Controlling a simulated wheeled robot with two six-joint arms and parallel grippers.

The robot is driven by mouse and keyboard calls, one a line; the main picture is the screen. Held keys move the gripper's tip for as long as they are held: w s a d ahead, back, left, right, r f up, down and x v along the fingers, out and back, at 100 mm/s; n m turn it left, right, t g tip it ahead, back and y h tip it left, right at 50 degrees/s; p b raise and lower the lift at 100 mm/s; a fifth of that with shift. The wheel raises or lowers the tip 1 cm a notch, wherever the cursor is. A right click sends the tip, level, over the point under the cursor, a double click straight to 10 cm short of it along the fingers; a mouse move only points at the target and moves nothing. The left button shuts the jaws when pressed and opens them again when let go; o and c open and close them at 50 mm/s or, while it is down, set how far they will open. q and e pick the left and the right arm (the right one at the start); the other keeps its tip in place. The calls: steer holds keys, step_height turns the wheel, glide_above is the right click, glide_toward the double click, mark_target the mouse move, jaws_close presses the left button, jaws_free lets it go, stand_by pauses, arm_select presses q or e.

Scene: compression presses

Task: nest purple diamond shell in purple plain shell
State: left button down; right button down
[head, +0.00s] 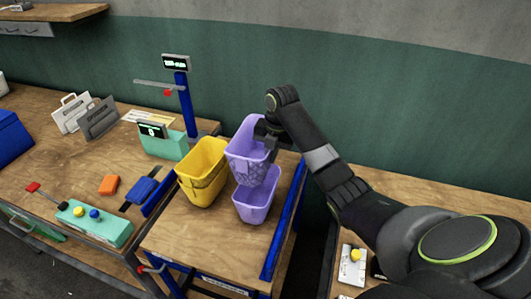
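The purple diamond shell (246,151), a tapered tub with a patterned wall, hangs tilted from my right gripper (267,138). The gripper is shut on its right side near the rim. The purple plain shell (254,205) stands upright on the small wooden table directly below. The lower end of the diamond shell overlaps the plain shell's mouth in the picture. I cannot tell how far inside it is, if at all. The plain shell's far rim is partly hidden. My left gripper is not in view.
Yellow nested tubs (202,172) stand close on the left of the purple shells. Blue rails (283,222) edge the small table (200,240). A blue post with a display (176,63) rises behind. The table's front is clear. A teal button box (95,222) sits on the left bench.

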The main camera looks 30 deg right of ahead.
steer(key=shift+s+d, duration=0.2)
steer(key=shift+r, duration=0.1)
steer(key=shift+w+a+p, duration=0.1)
steer(key=shift+p, duration=0.3)
steer(key=shift+f+b, duration=1)
steer(key=shift+f, duration=1.35)
steer(key=shift+r, duration=0.1)
steer(key=shift+p, duration=0.4)
